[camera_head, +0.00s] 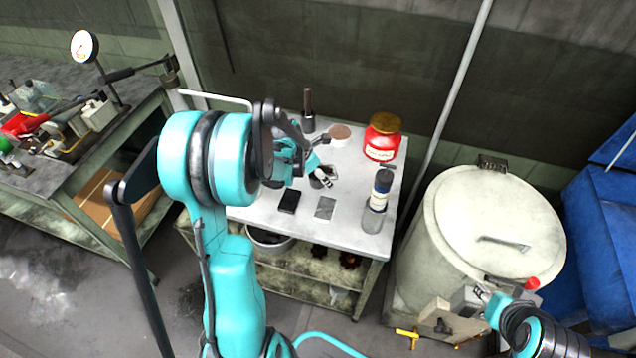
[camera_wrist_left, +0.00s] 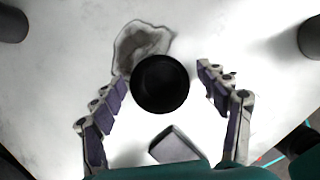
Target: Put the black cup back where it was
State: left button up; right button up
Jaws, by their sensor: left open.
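The black cup (camera_wrist_left: 160,84) stands on the white tabletop, seen from above as a dark round shape in the left wrist view. My left gripper (camera_wrist_left: 168,88) is open, with one finger on each side of the cup and a visible gap to both fingers. In the head view my left gripper (camera_head: 322,178) is low over the table, and the cup (camera_head: 316,183) is mostly hidden by its fingers. A dark-edged stain (camera_wrist_left: 140,42) lies on the table beside the cup. My right gripper (camera_head: 482,294) is in front of the pale drum; its opening is unclear.
On the table (camera_head: 345,228) are a red jar (camera_head: 382,138), a dark-topped bottle (camera_head: 376,202), a black block (camera_head: 289,201), a grey flat piece (camera_head: 325,208), a brown disc (camera_head: 340,132) and a dark upright tool (camera_head: 308,112). The pale drum (camera_head: 480,235) stands to the right.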

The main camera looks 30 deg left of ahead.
pick_arm(q)
jog(key=c, duration=1.3)
jog(key=shift+c, duration=0.5)
jog(key=shift+r, duration=0.1)
